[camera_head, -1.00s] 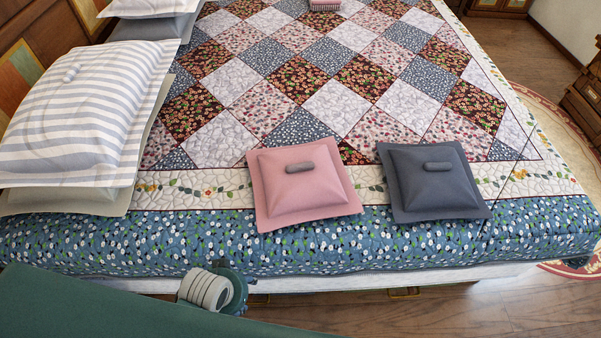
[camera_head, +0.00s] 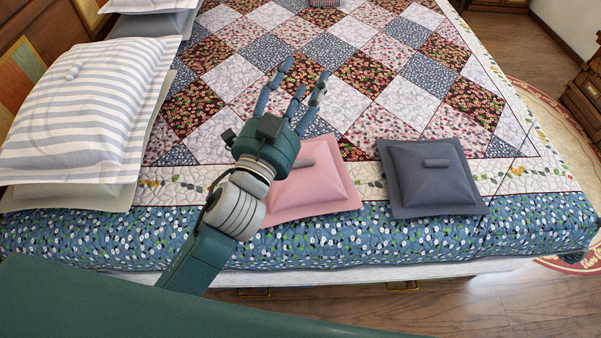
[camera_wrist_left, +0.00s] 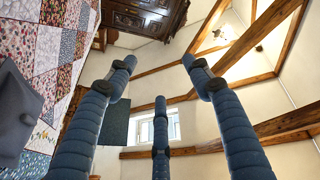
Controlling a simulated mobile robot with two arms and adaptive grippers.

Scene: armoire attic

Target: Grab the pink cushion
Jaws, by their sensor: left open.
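The pink cushion is not visible in that view. My right gripper is not in view.
A dark grey cushion (camera_head: 432,178) lies just right of the pink one. Striped pillows (camera_head: 80,105) are stacked at the left. The patchwork quilt (camera_head: 350,105) beyond is mostly bare.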

